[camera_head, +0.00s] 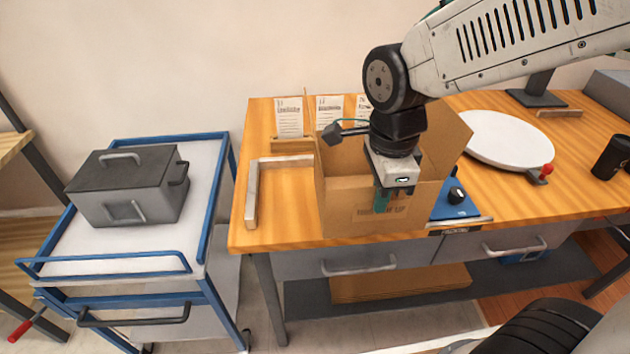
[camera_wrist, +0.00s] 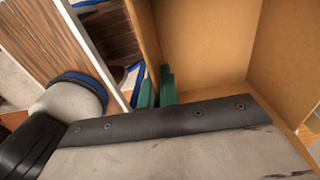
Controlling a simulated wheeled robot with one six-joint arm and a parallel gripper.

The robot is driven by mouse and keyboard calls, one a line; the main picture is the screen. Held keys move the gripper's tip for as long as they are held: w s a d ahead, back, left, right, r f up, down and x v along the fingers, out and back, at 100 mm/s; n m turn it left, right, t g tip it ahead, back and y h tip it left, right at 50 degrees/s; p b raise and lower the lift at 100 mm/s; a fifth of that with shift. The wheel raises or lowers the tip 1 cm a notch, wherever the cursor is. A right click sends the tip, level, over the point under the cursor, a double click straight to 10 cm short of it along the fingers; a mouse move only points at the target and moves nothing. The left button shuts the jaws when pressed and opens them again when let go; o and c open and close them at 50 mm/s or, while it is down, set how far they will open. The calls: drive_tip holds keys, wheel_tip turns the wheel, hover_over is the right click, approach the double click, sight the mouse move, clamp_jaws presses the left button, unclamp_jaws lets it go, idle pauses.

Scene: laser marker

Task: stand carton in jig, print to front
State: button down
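The carton (camera_head: 340,208) is an open-topped brown cardboard box, upright near the table's front edge, with a flap raised at the right. Dark print shows on the wall facing the camera. My gripper (camera_head: 382,200) points down at that wall, one green finger outside it. In the wrist view the green fingers (camera_wrist: 156,90) sit closely on both sides of the carton wall (camera_wrist: 146,38). Whether the carton's base touches the table is unclear. A pale L-shaped corner, seemingly the jig (camera_head: 252,194), lies on the table left of the carton.
Cards (camera_head: 289,117) stand in holders behind. A blue device with a black knob (camera_head: 456,195) is right of the carton, with a white round plate (camera_head: 508,138) and black cup (camera_head: 612,157) farther right. A blue-framed trolley (camera_head: 205,190) with a grey box (camera_head: 130,186) stands left.

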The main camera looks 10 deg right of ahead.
drive_tip(key=w+a+f, duration=0.5)
drive_tip(key=w+a, duration=0.4)
drive_tip(key=a, duration=0.1)
drive_tip(key=shift+a, duration=0.15)
drive_tip(key=shift+f, duration=0.1)
drive_tip(key=c, duration=1.8)
unclamp_jaws()
drive_tip(key=shift+o, duration=0.8)
wheel_tip(320, 180, up, 12)
drive_tip(key=shift+r, duration=0.2)
